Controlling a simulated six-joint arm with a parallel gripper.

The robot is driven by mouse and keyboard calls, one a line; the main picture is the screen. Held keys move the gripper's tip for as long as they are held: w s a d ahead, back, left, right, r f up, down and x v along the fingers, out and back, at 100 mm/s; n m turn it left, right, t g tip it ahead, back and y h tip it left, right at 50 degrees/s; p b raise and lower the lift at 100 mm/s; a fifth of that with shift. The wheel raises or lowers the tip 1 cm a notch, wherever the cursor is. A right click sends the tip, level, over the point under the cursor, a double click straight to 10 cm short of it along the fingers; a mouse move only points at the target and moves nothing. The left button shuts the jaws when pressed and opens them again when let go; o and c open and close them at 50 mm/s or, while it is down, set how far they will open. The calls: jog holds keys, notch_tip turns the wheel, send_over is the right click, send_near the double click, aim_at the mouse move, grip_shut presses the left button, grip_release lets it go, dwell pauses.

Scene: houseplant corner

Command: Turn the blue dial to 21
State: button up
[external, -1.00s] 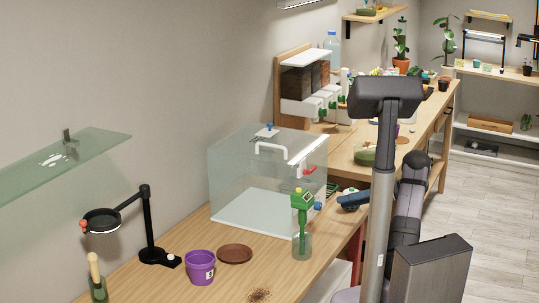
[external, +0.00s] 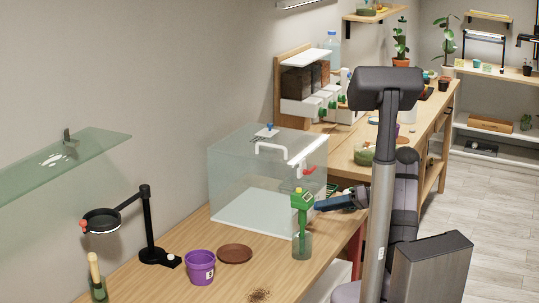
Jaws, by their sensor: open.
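A clear glass box (external: 240,165) with a white handle on its lid stands on the wooden bench. The small blue dial low on its right side is now covered by or blends with my gripper's tip; I cannot make out its setting. My gripper (external: 321,205), at the end of a dark blue wrist, points left at that spot, just right of the green meter. It is open; whether it touches the dial or is around it I cannot tell. A small blue piece (external: 268,128) sits on top of the box.
A purple pot (external: 200,267), a brown saucer (external: 235,253) and spilled soil (external: 259,295) lie to the left.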

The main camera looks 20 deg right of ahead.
grip_shut()
jog(key=shift+f+m+y+b, duration=0.3)
jog(key=shift+m+b, duration=0.1)
jog(key=shift+b, duration=0.5)
jog(key=shift+r+m+y+b, duration=0.25)
jog(key=shift+m+y+b, duration=0.2)
jog(key=shift+m, duration=0.25)
grip_release()
jog(key=shift+d, duration=0.2)
jog(key=shift+b+v, duration=0.85)
jog(key=shift+v, duration=2.7)
jog(key=shift+w+r, duration=0.1)
jog(key=shift+r, duration=0.05)
